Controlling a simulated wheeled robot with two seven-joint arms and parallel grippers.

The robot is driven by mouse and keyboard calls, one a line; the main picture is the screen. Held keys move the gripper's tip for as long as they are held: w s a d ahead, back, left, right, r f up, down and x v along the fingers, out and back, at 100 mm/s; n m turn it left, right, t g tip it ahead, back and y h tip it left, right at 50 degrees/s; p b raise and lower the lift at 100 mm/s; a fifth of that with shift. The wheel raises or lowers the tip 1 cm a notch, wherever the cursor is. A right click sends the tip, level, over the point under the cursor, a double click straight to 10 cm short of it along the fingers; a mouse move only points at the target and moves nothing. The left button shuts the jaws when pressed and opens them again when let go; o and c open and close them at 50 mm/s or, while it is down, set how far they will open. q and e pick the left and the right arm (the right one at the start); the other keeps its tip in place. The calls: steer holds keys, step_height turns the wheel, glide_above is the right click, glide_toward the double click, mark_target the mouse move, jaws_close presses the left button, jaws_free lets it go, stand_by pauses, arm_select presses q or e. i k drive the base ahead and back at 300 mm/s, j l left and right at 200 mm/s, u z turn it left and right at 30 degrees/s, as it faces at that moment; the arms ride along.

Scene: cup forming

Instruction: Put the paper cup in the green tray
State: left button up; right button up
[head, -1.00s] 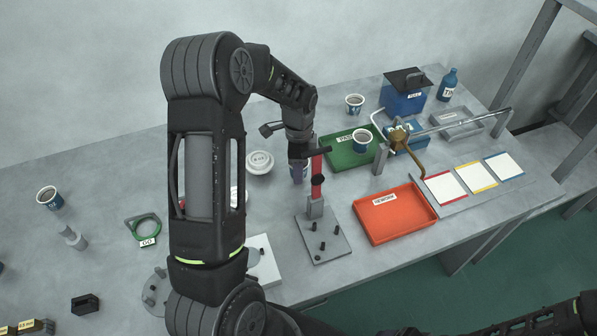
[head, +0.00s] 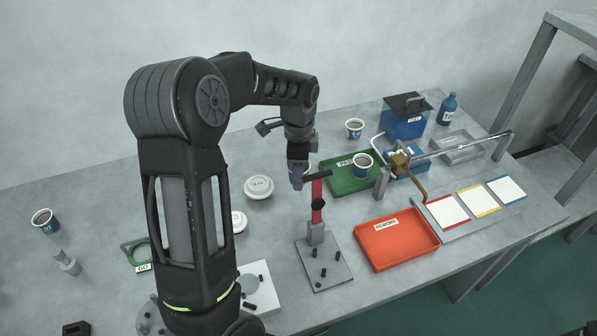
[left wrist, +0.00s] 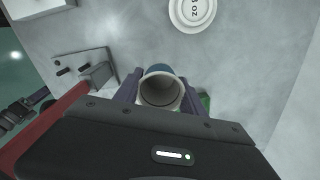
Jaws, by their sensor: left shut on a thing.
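The paper cup (left wrist: 161,91) shows in the left wrist view, with a pale rim, a grey inside and a blue side. My left gripper (head: 297,180) is shut on it, a purple finger on either side. In the head view the held cup is mostly hidden by the fingers. The green tray (head: 335,181), labelled PASS, lies just right of my left gripper. Another paper cup (head: 363,166) stands in that tray. My right gripper is not in view.
A red post (head: 317,200) on a grey plate stands close by the gripper. An orange REWORK tray (head: 400,246) lies in front.

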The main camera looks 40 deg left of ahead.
mark_target(342, 179)
steer(key=i+l+u, duration=0.4)
steer(key=i+l, duration=0.15)
steer(key=l, duration=0.2)
steer(key=i+l+u, duration=0.2)
steer(key=l, duration=0.25)
steer(key=i, duration=0.05)
